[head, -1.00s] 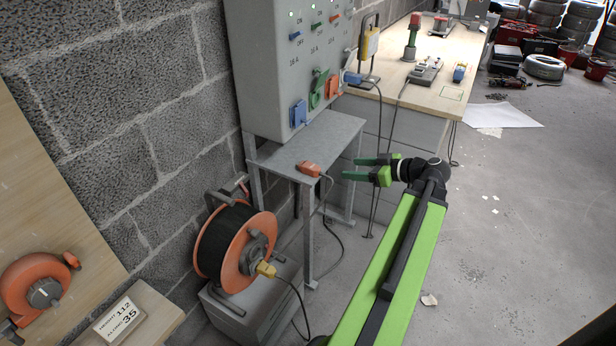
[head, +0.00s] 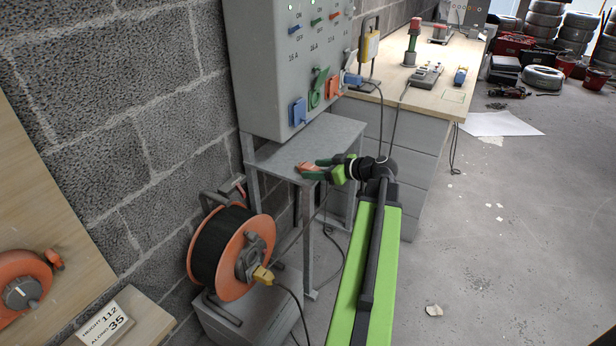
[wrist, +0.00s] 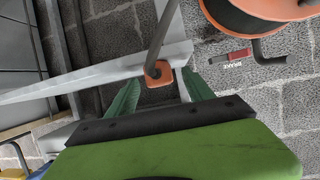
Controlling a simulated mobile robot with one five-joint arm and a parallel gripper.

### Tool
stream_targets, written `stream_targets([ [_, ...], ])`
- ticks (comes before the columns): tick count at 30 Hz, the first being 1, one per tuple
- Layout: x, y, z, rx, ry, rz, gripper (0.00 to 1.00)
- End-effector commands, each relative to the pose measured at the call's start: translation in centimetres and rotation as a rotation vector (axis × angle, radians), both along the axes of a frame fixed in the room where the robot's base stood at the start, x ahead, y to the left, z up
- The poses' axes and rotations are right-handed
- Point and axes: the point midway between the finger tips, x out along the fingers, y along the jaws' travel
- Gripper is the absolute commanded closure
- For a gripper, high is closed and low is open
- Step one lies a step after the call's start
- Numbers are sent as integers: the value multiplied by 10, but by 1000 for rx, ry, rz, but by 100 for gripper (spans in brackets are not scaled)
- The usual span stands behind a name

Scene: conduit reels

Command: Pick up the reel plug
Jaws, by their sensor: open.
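The orange reel plug (head: 306,166) lies on the small grey metal shelf (head: 292,146), near its front edge. Its grey cable drops towards the reel. My gripper (head: 312,169) is at the plug, with its green fingers open and partly covering it in the head view. In the wrist view, the plug (wrist: 158,74) shows between the two fingers of my gripper (wrist: 160,88), with a gap on each side. Whether a finger touches it cannot be told.
An orange cable reel (head: 232,254) with a yellow plug (head: 262,275) stands on a grey box below left. A grey socket panel (head: 270,70) stands over the shelf. A wooden workbench (head: 440,80) is behind. The floor at right is mostly clear.

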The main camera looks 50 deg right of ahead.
Motion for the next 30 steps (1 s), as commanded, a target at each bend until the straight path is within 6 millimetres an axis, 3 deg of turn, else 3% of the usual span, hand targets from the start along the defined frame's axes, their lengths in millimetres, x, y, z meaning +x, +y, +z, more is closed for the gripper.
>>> stream_targets([
  [3, 12, 2, -6, 0, 0, 1, 39],
  [8, 11, 2, -4, 0, 0, 0, 39],
  [22, 11, 2, -4, 0, 0, 1, 99],
  [30, 12, 3, -2, 1, 0, 2, 100],
])
